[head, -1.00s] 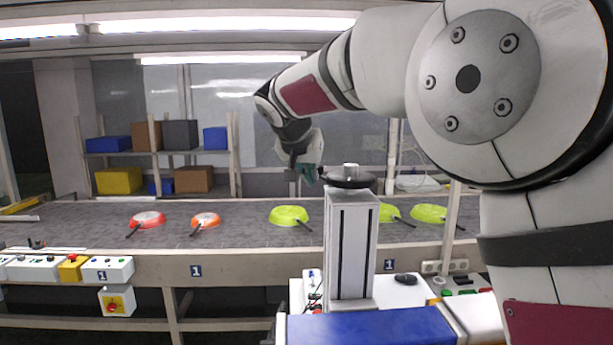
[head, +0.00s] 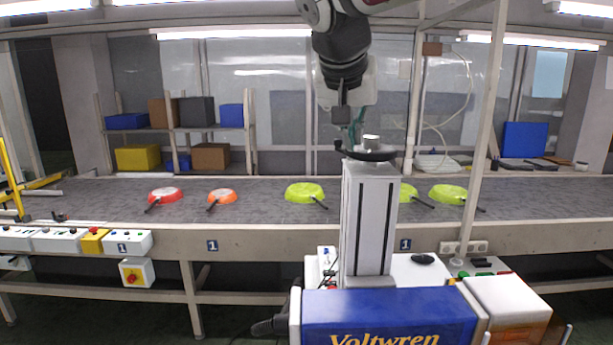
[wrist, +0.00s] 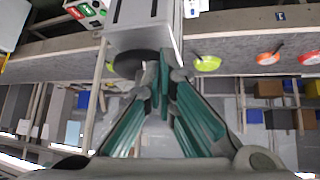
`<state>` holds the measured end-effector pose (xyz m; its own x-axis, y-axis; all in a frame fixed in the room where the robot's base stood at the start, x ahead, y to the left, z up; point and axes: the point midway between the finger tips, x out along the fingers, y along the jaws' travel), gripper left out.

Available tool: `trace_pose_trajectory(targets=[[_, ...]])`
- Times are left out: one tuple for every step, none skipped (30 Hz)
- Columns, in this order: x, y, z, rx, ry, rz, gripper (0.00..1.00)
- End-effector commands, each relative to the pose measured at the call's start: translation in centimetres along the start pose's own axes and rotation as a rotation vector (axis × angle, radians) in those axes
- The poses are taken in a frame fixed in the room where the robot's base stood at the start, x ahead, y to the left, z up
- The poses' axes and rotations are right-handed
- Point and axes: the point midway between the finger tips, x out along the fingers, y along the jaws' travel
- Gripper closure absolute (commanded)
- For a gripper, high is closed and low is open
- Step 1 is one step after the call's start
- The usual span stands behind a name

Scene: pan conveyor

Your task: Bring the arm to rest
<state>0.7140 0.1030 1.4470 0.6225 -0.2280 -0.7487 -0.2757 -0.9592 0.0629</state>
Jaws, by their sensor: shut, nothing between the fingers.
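My arm comes down from the top of the head view. My gripper (head: 355,132) hangs with its fingers down, just above and behind the black round disc on top of the grey column. In the wrist view the green fingers of my gripper (wrist: 160,95) meet at their tips and hold nothing. The disc and column stand beyond the fingertips in that view. No pan is in or touching the gripper.
A grey conveyor (head: 260,190) carries red (head: 166,194), orange (head: 222,196) and green pans (head: 305,192). Control boxes (head: 75,240) line its left front edge. A shelf (head: 180,130) with coloured boxes stands behind. A pale post (head: 485,110) rises at the right. The upper left air is clear.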

Motion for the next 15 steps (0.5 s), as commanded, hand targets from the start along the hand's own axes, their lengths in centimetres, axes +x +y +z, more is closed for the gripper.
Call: trace_pose_trajectory(targets=[[-0.6, 2.6, 1.9, -0.017, -0.026, -0.003, 1.0], [-0.8, 3.8, 3.0, -0.031, -0.042, -0.008, 1.0], [-1.1, 5.3, 4.5, -0.049, -0.062, -0.017, 1.0], [-1.2, 6.3, 5.8, -0.062, -0.076, -0.024, 1.0], [-1.4, 7.3, 7.1, -0.073, -0.091, -0.031, 1.0], [-1.6, 8.6, 8.8, -0.089, -0.109, -0.042, 1.0], [-1.8, 9.5, 10.2, -0.1, -0.122, -0.051, 1.0], [-1.9, 10.4, 11.6, -0.109, -0.134, -0.061, 1.0], [-2.1, 11.4, 13.5, -0.121, -0.148, -0.075, 1.0], [-2.1, 12.2, 14.9, -0.129, -0.159, -0.084, 1.0], [-2.2, 12.9, 16.4, -0.138, -0.17, -0.095, 1.0], [-2.3, 13.7, 18.4, -0.146, -0.18, -0.11, 1.0], [-2.4, 14.2, 19.8, -0.152, -0.187, -0.121, 1.0], [-2.4, 14.7, 21.2, -0.158, -0.194, -0.132, 1.0], [-2.3, 15.2, 23.0, -0.165, -0.202, -0.146, 1.0]])
